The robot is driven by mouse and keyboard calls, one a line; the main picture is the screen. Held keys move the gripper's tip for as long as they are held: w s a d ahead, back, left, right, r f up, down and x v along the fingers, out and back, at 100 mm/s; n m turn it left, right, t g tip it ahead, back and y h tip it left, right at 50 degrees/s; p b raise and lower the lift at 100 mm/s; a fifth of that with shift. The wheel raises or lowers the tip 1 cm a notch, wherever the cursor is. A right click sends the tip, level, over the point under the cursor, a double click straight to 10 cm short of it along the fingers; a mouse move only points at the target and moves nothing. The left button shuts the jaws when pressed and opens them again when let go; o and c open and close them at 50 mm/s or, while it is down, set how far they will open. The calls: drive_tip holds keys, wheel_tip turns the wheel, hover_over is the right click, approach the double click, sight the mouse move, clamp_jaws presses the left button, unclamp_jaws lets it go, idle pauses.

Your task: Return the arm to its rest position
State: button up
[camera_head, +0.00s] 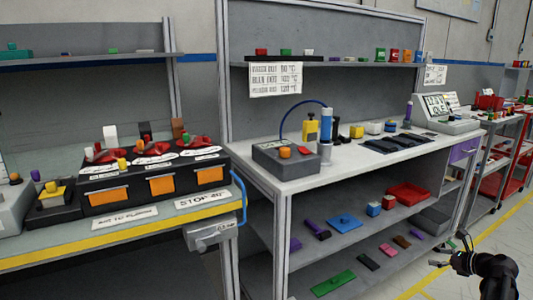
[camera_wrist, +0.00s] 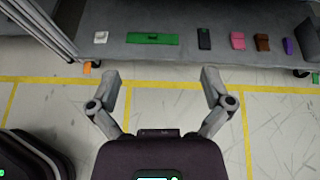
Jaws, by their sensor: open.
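My gripper (camera_head: 454,253) is at the lower right of the head view, in front of the workbench's lower shelf and apart from it. In the wrist view its two fingers (camera_wrist: 160,86) are spread wide with nothing between them, over the pale floor with yellow lines. My dark arm enters from the lower right corner of the head view.
The workbench (camera_head: 345,160) stands in the middle. A dashboard module (camera_head: 150,180) with orange panels stands left.

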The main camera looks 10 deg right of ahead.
drive_tip(key=w+a+f+n+g, duration=0.15)
drive_tip(key=a+n, duration=0.25)
drive_tip(key=a, duration=0.4)
drive_tip(key=a+f+n+g, duration=0.3)
drive_tip(key=a+n, duration=0.2)
drive_tip(key=a, duration=0.4)
drive_tip(key=w+a+f+n+g, duration=0.15)
drive_tip(key=a+n, duration=0.25)
drive_tip(key=a, duration=0.4)
drive_tip(key=s+a+f+n+g+h, duration=0.25)
drive_tip(key=s+a+n, duration=0.25)
drive_tip(key=a+n, duration=0.5)
drive_tip(key=s+a+f+n+g+h, duration=0.25)
drive_tip(key=s+a+n, duration=0.45)
drive_tip(key=a, duration=0.5)
wheel_tip(320, 180, up, 38)
drive_tip(key=w+p, duration=0.1)
drive_tip(key=p, duration=3.7)
drive_tip(key=shift+w+d+g, duration=0.3)
drive_tip(key=shift+d+g, duration=0.05)
drive_tip(key=shift+g, duration=0.05)
